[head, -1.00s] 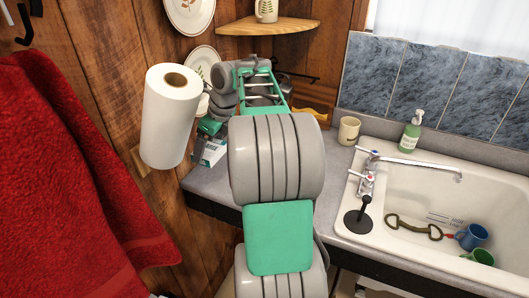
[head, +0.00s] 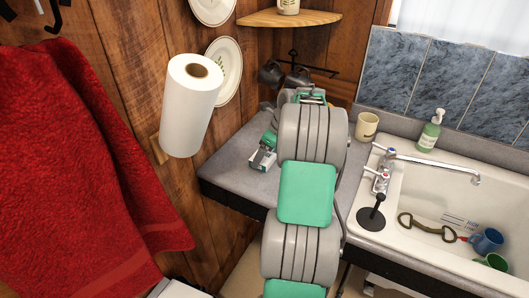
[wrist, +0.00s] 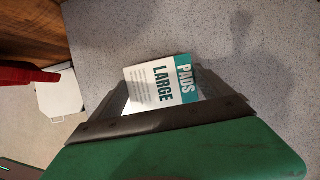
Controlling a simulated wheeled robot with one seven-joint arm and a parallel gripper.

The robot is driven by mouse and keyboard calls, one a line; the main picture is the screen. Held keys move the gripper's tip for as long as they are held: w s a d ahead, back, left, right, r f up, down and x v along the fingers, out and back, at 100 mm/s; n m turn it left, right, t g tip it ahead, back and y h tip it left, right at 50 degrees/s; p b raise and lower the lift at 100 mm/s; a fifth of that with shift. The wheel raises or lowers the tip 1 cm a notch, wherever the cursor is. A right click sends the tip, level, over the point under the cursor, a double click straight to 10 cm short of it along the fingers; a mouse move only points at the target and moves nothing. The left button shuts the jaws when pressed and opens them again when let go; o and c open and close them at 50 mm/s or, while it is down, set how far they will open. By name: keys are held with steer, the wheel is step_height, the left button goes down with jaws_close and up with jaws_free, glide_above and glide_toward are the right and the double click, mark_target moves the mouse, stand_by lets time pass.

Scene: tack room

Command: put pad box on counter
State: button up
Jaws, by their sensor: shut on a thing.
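The pad box (head: 262,160) is a small white and teal carton. In the wrist view its face reads "LARGE PADS" (wrist: 162,84). My gripper (wrist: 160,98) is shut on it, with a grey finger on either side. In the head view the box is over the left part of the grey counter (head: 232,166), inward from its edge. I cannot tell whether the box touches the counter top. My arm hides part of the gripper and counter in the head view.
A white sink (head: 410,215) with a faucet (head: 425,162), blue mug and green mug is at the right. A beige cup (head: 367,127) and green soap bottle (head: 430,132) stand behind it. A paper towel roll (head: 188,108) and red towel (head: 85,160) hang at the left.

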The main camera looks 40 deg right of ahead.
steer(key=o, duration=1.1)
steer(key=shift+f, duration=0.1)
steer(key=p+v, duration=0.1)
steer(key=v, duration=1.1)
